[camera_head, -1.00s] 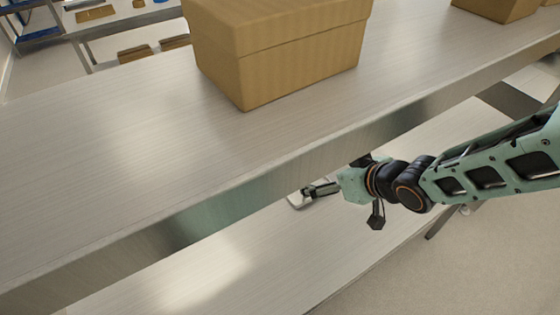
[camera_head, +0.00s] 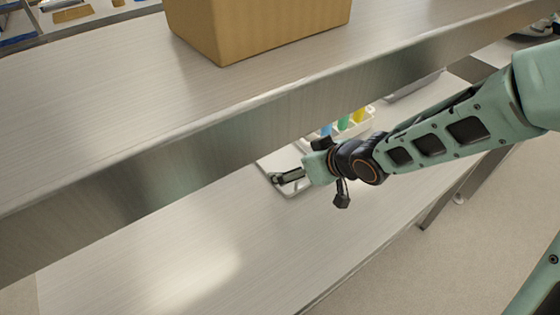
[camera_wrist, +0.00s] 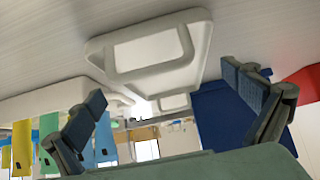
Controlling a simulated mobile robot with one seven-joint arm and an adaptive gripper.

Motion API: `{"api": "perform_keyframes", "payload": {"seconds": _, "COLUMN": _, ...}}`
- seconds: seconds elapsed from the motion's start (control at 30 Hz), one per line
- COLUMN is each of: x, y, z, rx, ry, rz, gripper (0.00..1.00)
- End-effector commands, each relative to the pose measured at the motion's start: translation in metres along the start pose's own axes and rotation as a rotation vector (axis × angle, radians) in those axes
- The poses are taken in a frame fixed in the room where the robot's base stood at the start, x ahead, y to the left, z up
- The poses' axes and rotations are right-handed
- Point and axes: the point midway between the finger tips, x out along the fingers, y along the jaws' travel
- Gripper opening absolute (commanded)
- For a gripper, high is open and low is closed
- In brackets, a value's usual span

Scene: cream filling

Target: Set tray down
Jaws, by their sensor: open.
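A white tray (camera_head: 275,162) lies on the lower metal shelf, partly hidden under the upper shelf's edge and behind my gripper (camera_head: 284,178). In the wrist view the tray (camera_wrist: 105,50) shows as a shallow white shape with a raised rim and a handle-like loop, against the grey shelf. In that view my gripper (camera_wrist: 164,88) has its two dark fingers spread wide apart, with nothing held between them. The tray shows beyond the fingertips. In the head view the fingers overlap the tray; I cannot tell whether they touch it.
A white container (camera_head: 355,125) with blue, green and yellow items stands behind my wrist on the lower shelf. A cardboard box (camera_head: 260,30) sits on the upper shelf (camera_head: 120,100), whose front edge overhangs. The lower shelf (camera_head: 170,240) is clear at the front left.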

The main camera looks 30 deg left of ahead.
Motion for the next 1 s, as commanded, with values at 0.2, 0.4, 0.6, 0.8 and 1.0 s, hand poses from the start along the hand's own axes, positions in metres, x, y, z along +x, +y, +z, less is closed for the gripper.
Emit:
{"api": "perform_keyframes", "payload": {"seconds": 0.2, "x": 0.028, "y": -0.001, "z": 0.003, "rx": -0.003, "ry": -0.001, "rz": -0.002, "gripper": 1.0}}
{"api": "perform_keyframes", "payload": {"seconds": 0.4, "x": 0.031, "y": 0.0, "z": 0.001, "rx": -0.001, "ry": -0.002, "rz": 0.0, "gripper": 1.0}}
{"api": "perform_keyframes", "payload": {"seconds": 0.6, "x": 0.03, "y": 0.001, "z": 0.001, "rx": -0.001, "ry": -0.001, "rz": 0.0, "gripper": 0.93}}
{"api": "perform_keyframes", "payload": {"seconds": 0.8, "x": 0.03, "y": 0.0, "z": 0.001, "rx": -0.001, "ry": -0.001, "rz": 0.0, "gripper": 0.71}}
{"api": "perform_keyframes", "payload": {"seconds": 1.0, "x": 0.03, "y": 0.001, "z": 0.0, "rx": -0.002, "ry": 0.001, "rz": 0.0, "gripper": 0.55}}
